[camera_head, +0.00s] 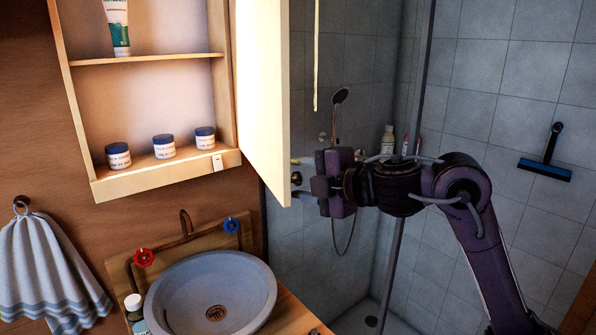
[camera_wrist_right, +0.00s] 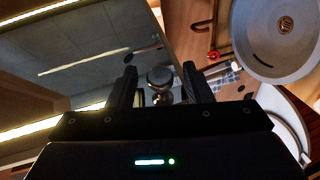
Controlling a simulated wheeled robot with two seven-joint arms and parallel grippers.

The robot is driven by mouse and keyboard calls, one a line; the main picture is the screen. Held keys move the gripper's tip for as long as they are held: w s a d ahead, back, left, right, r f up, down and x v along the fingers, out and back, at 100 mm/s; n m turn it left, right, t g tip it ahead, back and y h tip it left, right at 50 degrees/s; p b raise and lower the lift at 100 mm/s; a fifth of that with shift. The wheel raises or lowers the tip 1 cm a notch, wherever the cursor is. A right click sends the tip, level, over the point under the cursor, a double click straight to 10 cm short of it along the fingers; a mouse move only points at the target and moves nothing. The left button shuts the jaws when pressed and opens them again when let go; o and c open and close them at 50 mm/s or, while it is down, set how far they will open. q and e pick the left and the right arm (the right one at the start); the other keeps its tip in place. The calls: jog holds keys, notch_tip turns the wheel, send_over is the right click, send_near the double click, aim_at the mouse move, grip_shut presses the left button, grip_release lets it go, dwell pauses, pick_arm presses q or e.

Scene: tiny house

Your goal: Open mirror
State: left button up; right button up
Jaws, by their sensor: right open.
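The mirror cabinet's door (camera_head: 262,90) stands swung open, nearly edge-on in the head view, with its pale inner side toward the shelves. A small round knob (camera_head: 296,178) shows at the door's lower right edge. My right gripper (camera_head: 306,187) is open just right of the knob. In the right wrist view the knob (camera_wrist_right: 160,78) shows between the two spread fingers, and I cannot tell whether they touch it. The dark reflective mirror face (camera_wrist_right: 85,60) fills the left of that view. My left gripper is not in view.
The open cabinet (camera_head: 140,100) holds several jars and a tube. Below are a round basin (camera_head: 180,290), a red tap handle (camera_head: 143,258) and a blue one (camera_head: 231,225). A towel (camera_head: 45,270) hangs at left. A shower with a glass-panel frame stands behind my right arm.

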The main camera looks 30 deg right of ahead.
jog(key=shift+w+a+f, duration=0.15)
jog(key=shift+w, duration=0.5)
grip_shut()
